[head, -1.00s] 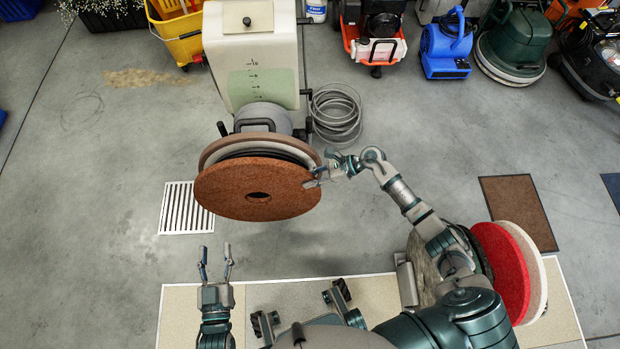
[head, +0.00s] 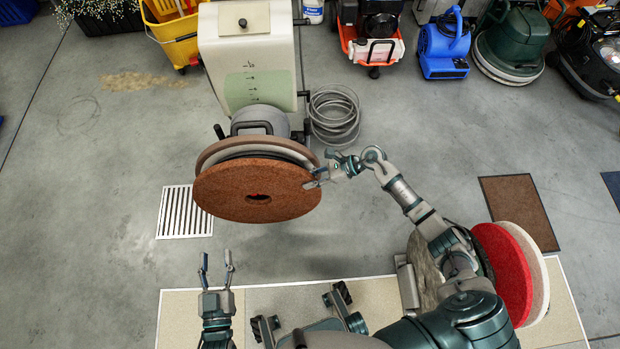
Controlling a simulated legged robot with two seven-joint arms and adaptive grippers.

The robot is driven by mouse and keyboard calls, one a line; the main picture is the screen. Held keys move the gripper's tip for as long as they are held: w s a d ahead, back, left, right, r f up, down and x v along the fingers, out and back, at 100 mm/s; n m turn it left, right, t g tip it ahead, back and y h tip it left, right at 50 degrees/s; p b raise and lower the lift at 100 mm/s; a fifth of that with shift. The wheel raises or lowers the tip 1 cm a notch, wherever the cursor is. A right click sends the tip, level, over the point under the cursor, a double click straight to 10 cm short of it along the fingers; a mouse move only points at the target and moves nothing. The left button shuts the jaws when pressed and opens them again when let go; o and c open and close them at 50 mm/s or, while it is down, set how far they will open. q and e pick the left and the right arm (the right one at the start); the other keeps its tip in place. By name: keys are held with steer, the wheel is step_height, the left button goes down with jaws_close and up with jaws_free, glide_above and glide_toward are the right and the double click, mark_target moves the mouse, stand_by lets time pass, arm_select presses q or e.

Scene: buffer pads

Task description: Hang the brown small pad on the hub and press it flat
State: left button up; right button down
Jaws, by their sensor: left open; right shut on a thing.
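The brown pad (head: 225,200) is a round disc with a centre hole, held tilted in front of the floor machine (head: 222,62). My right gripper (head: 316,178) is shut on its right edge. A little red shows in the pad's hole; the rest of the hub is hidden behind the pad. A pale disc and a tan-brown disc (head: 212,153) show behind its upper edge. I cannot tell whether the brown pad touches them. My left gripper (head: 216,262) is open and empty, low and left, well apart from the pad.
A red pad (head: 497,262) and a white pad (head: 540,270) stand at the lower right beside my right arm. A coiled grey hose (head: 334,115) lies right of the machine. A floor grate (head: 180,213) is at left. Open floor lies left.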

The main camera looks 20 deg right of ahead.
steer(key=shift+d, duration=0.1)
steer(key=shift+w, duration=0.1)
steer(key=shift+w+d+f+b, duration=0.2)
steer(key=shift+w+b, duration=0.25)
steer(key=shift+b, duration=0.15)
steer(key=shift+w+r, duration=0.1)
steer(key=shift+r, duration=0.1)
steer(key=shift+d, duration=0.1)
